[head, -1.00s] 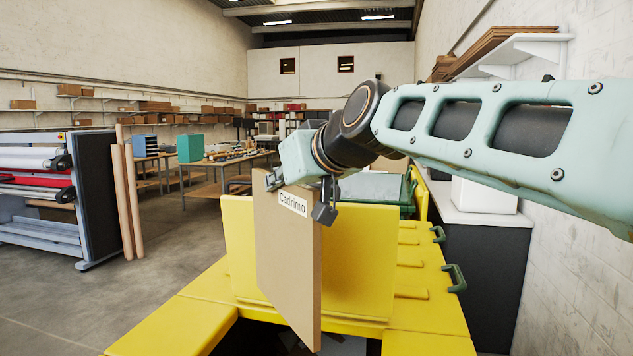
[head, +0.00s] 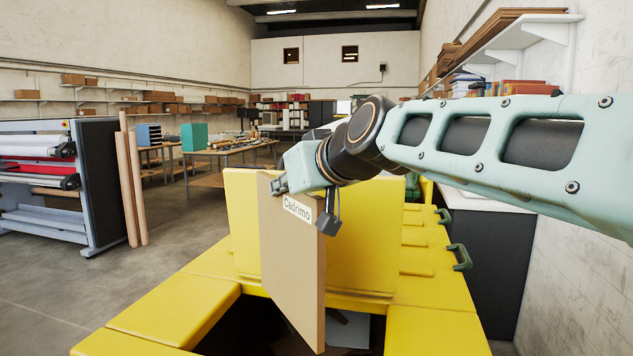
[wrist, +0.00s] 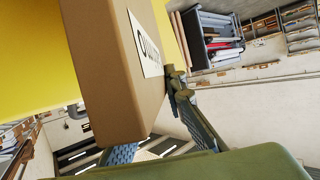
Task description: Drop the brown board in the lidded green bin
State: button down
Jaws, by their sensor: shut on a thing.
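The brown board (head: 290,262) is a flat tan panel with a white "Cadrimo" label, hanging upright. My gripper (head: 302,197) is shut on its upper edge. In the wrist view, my gripper (wrist: 150,125) has its fingers at the board (wrist: 112,75). The board's lower end hangs at the dark opening of a yellow bin (head: 165,310), in front of its raised yellow lid (head: 365,240). How far its lower edge is below the rim is hard to tell. A green thing (head: 412,186) shows partly behind the lid; my arm hides most of it.
A dark cabinet (head: 480,265) stands by the right wall. The grey floor (head: 130,265) between is clear.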

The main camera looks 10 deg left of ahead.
jog(key=c, duration=1.9)
grip_release()
jog(key=shift+d, duration=0.1)
jog(key=v, duration=1.2)
jog(key=shift+r, duration=0.1)
